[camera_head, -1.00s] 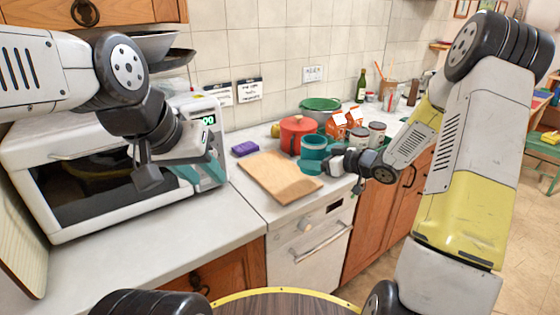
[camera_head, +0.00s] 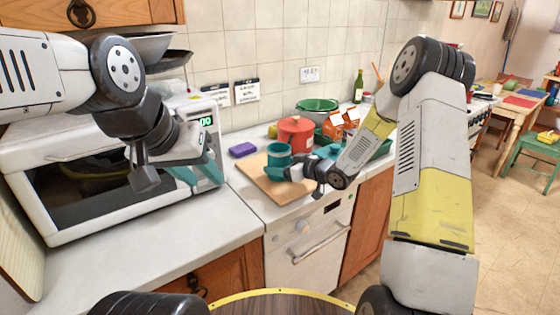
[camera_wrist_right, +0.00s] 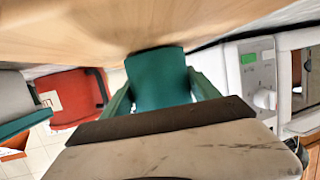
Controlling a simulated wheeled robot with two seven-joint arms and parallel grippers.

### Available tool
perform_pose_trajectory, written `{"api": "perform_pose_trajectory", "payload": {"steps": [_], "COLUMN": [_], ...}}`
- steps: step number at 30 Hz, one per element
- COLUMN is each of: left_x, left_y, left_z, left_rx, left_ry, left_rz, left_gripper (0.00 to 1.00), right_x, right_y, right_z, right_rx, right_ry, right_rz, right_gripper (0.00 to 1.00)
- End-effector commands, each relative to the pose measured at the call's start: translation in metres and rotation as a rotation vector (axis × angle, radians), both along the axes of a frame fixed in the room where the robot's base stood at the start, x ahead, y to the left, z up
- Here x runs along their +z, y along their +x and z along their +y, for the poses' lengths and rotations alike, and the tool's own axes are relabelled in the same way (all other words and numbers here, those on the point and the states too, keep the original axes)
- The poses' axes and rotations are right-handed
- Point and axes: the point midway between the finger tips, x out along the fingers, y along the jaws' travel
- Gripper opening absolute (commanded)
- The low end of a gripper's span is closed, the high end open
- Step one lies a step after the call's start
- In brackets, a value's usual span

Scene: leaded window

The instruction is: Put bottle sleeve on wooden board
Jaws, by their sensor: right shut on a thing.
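The bottle sleeve (camera_head: 279,152) is a teal cylinder and looks upright in the head view. It is over the wooden board (camera_head: 278,190). I cannot tell whether its base touches the board. My right gripper (camera_head: 280,170) is shut on the sleeve from the right and front. The right wrist view shows the sleeve (camera_wrist_right: 158,78) between the two teal fingers, with the pale wood of the board (camera_wrist_right: 110,25) close by. My left gripper (camera_head: 196,175) hangs in front of the white microwave, empty, its teal fingers apart.
Orange-and-white cartons (camera_head: 335,124) and a green-rimmed bowl (camera_head: 317,105) are further right. The counter left of the board is clear.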

Motion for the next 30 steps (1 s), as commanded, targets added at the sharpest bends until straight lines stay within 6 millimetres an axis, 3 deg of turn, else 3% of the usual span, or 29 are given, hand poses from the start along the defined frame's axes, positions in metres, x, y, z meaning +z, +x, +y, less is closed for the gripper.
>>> {"api": "perform_pose_trajectory", "payload": {"steps": [7,8,11,23,30], "left_x": [0.000,0.000,0.000,0.000,0.000], "left_y": [0.000,0.000,0.000,0.000,0.000], "left_z": [0.000,0.000,0.000,0.000,0.000], "left_rx": [0.000,0.000,0.000,0.000,0.000], "left_ry": [0.000,0.000,0.000,0.000,0.000], "left_rz": [0.000,0.000,0.000,0.000,0.000], "left_gripper": [0.36,0.36,0.36,0.36,0.36], "right_x": [-0.003,-0.003,-0.002,0.002,0.014], "right_y": [0.000,0.000,0.000,0.000,-0.027], "right_z": [0.000,0.000,0.000,-0.002,-0.033], "right_rx": [0.000,0.000,-0.001,-0.001,-0.004], "right_ry": [0.000,0.000,0.000,0.000,-0.002], "right_rz": [0.000,0.000,-0.002,-0.002,-0.002], "right_gripper": [0.29,0.72,0.91,0.92,0.92]}}
